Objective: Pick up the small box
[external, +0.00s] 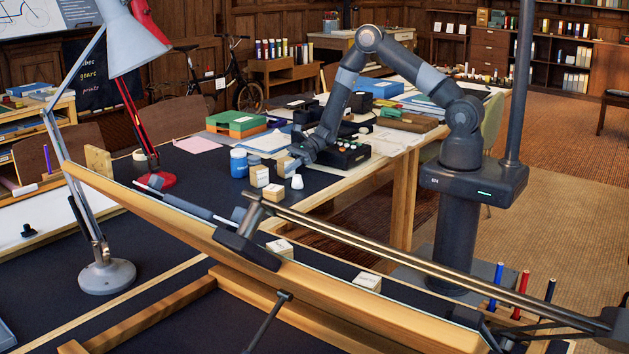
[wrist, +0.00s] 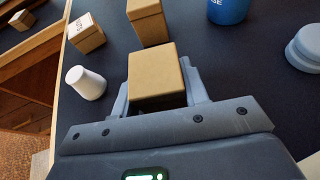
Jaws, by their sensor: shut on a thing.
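A small tan box (wrist: 155,77) sits between the two fingers of my gripper (wrist: 162,98) in the wrist view, with a finger against each side. My gripper is shut on it. In the external view the box (external: 285,163) shows partly at the tip of my gripper (external: 290,160), low over the dark table. The rest of it is hidden by the gripper. I cannot tell whether its underside touches the table.
Two other small boxes (external: 259,176) (external: 273,192) stand close by. A white tapered cup (wrist: 86,83), a blue jar (external: 238,163) and a grey-blue round piece (wrist: 305,48) are also near. The table's wooden edge (wrist: 35,55) runs along the left in the wrist view.

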